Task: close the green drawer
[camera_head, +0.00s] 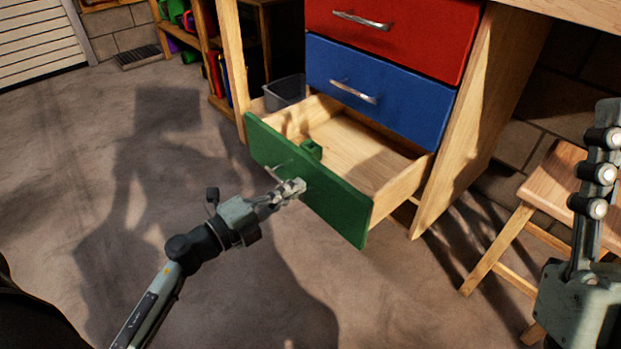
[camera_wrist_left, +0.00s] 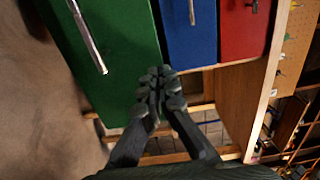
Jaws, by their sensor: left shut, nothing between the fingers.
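The green drawer (camera_head: 340,207) is pulled well out at the bottom of a wooden cabinet, its light wood interior showing. Its metal handle is partly hidden behind my left gripper in the head view; the handle (camera_wrist_left: 88,38) shows clearly in the left wrist view. My left gripper (camera_head: 293,188) is shut and empty at the outer face of the green front, which also shows in the wrist view (camera_wrist_left: 118,60). I cannot tell whether the fingertips touch it. My right gripper (camera_head: 598,175) is at the right edge, away from the drawer; its jaw opening is unclear.
A small green object (camera_head: 311,149) lies inside the drawer. The blue drawer (camera_head: 390,99) and red drawer (camera_head: 410,32) above are shut. A wooden stool (camera_head: 560,182) stands at right, a grey bin (camera_head: 286,91) behind the drawer. Floor in front is clear.

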